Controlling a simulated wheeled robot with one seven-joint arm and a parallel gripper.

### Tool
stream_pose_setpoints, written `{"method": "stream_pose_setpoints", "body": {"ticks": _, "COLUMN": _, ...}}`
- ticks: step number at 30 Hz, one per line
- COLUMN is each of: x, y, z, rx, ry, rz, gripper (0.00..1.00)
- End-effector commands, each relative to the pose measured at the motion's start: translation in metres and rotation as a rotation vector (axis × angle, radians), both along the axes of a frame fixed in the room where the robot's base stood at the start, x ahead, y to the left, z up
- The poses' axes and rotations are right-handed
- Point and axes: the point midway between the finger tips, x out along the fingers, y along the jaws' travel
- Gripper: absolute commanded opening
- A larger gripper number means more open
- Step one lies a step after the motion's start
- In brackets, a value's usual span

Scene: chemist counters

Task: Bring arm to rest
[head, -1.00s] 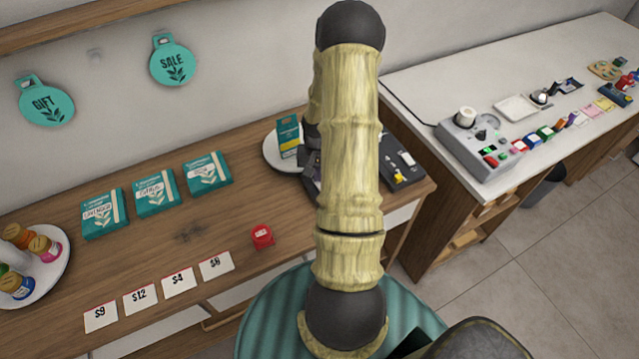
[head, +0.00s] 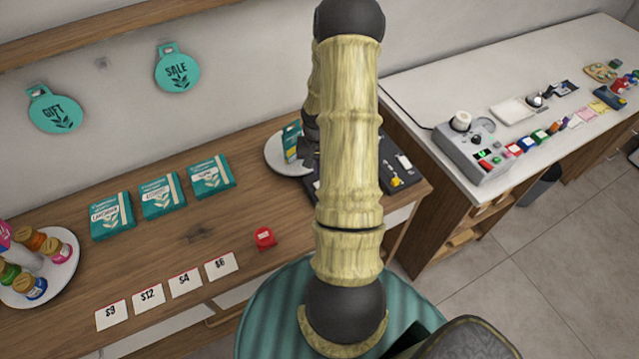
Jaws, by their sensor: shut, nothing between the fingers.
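My arm stands upright through the middle of the head view, its pale bamboo-like links between dark joints. My gripper (head: 308,152) shows only in part, as a dark shape at the left edge of the arm, mostly hidden behind the links. It is shut and appears empty. It is over the back right of the wooden counter (head: 195,235), by a white round plate (head: 276,160) with a teal-and-yellow box (head: 291,141). Whether it touches anything there cannot be told.
Teal boxes (head: 160,195), price cards (head: 148,298) and a small red item (head: 264,238) lie on the wooden counter. A plate of coloured bottles (head: 42,275) is at left. A dark tray (head: 397,172) is right of the arm. A white counter (head: 420,85) holds a grey device (head: 470,150).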

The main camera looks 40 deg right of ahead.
Motion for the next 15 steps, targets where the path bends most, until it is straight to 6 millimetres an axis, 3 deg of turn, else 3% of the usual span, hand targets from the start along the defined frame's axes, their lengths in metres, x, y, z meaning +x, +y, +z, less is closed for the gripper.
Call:
{"method": "stream_pose_setpoints", "body": {"ticks": 6, "x": 0.0, "y": 0.0001, "z": 0.0146, "rx": 0.0, "ry": 0.0, "rz": 0.0, "gripper": 0.0}}
{"method": "stream_pose_setpoints", "body": {"ticks": 15, "x": -0.0001, "y": 0.0001, "z": 0.0139, "rx": 0.0, "ry": 0.0, "rz": 0.0, "gripper": 0.0}}
